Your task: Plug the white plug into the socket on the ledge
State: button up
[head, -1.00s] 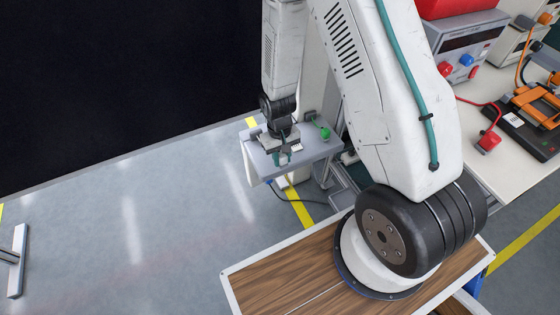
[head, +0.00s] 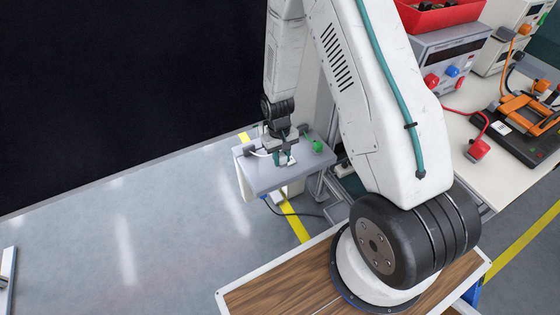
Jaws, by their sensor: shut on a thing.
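My gripper (head: 284,159) points down over the grey ledge (head: 257,181), close above its top near the middle. It is shut on a small white piece, the white plug (head: 291,161), which is mostly hidden by the fingers. A thin white cable (head: 261,154) runs left from the gripper to a dark block (head: 249,149) at the ledge's left end. I cannot make out the socket clearly, nor whether the plug touches anything.
A green knob-like thing (head: 317,146) stands on the ledge's right part, near a small dark block (head: 304,130). A workbench (head: 463,125) with instruments and a red bin (head: 440,15) is at the right. The floor left of the ledge is clear.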

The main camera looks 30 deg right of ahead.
jog(key=w+d, duration=0.6)
jog(key=d, duration=0.1)
jog(key=shift+w+f, duration=0.35)
jog(key=shift+f, duration=0.05)
dwell(0.5)
notch_tip(320, 180, up, 9)
jog(key=n+h, duration=0.1)
jog(key=n, duration=0.6)
notch_tip(320, 180, down, 10)
jog(key=shift+w, duration=0.15)
dwell(0.4)
jog(key=shift+f, duration=0.1)
jog(key=a+r+m+y, duration=0.1)
jog(key=a+r+m, duration=0.5)
jog(key=a+r, duration=0.5)
notch_tip(320, 180, up, 2)
jog(key=shift+a+r+m, duration=0.1)
jog(key=shift+a+m, duration=0.05)
jog(key=shift+m, duration=0.25)
